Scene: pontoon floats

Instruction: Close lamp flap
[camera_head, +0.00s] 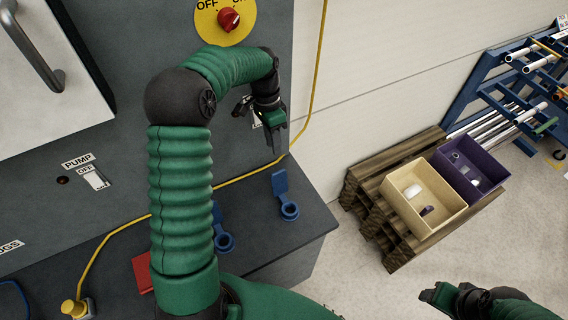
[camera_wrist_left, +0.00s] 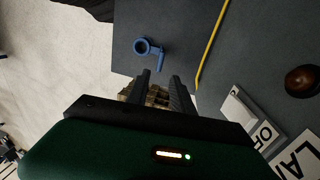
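My left gripper (camera_head: 275,140) hangs in front of the grey cabinet's right edge. In the left wrist view its two fingers (camera_wrist_left: 162,90) are apart with nothing between them. A white switch plate (camera_wrist_left: 238,106) marked "OF…" and a label starting "LA" (camera_wrist_left: 300,155) are beside the fingers, apart from them; in the head view the arm hides most of this. A blue ring with a raised blue flap (camera_head: 280,183) stands on the ledge below the gripper; it also shows in the wrist view (camera_wrist_left: 143,46). I cannot tell which part is the lamp flap. My right gripper (camera_head: 440,297) is low right.
A yellow cable (camera_head: 315,80) runs along the cabinet. A second blue ring (camera_head: 224,242) is partly behind my left arm. A red knob (camera_head: 229,19) on a yellow disc is above. Tan (camera_head: 420,190) and purple (camera_head: 490,165) bins sit on pallets at right. The floor in front is clear.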

